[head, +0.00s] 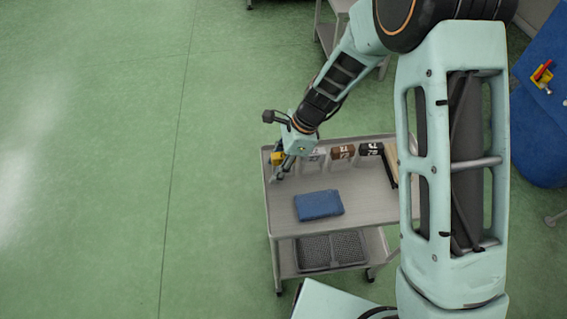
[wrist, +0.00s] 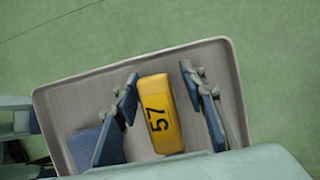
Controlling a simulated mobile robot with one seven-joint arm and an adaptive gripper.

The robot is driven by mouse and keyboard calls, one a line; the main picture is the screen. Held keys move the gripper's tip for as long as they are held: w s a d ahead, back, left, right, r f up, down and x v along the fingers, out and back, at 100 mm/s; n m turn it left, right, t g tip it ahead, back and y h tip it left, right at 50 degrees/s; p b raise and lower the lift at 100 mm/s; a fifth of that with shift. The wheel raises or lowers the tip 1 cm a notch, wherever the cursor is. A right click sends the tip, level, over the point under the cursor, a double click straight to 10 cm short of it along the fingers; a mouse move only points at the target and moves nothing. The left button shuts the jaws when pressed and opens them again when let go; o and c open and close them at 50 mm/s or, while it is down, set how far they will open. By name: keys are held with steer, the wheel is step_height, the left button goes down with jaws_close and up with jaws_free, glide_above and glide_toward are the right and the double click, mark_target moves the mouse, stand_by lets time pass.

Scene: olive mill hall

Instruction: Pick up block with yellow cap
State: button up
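The block with the yellow cap (wrist: 160,113) shows "57" in black in the wrist view. It is on the cart's grey top, near the cart's edge; in the head view the yellow cap (head: 276,158) is partly covered by my gripper. My gripper (wrist: 159,80) is open, with one finger on each side of the block. A gap shows on the right side; the left finger looks very close, and I cannot tell if it touches. In the head view my gripper (head: 281,173) is at the cart's far left corner.
The cart (head: 286,222) has a raised rim. A blue folded cloth (head: 319,205) lies nearer. A dark crate (head: 330,250) sits below.

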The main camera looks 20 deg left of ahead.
jaws_close()
stand_by(0.5)
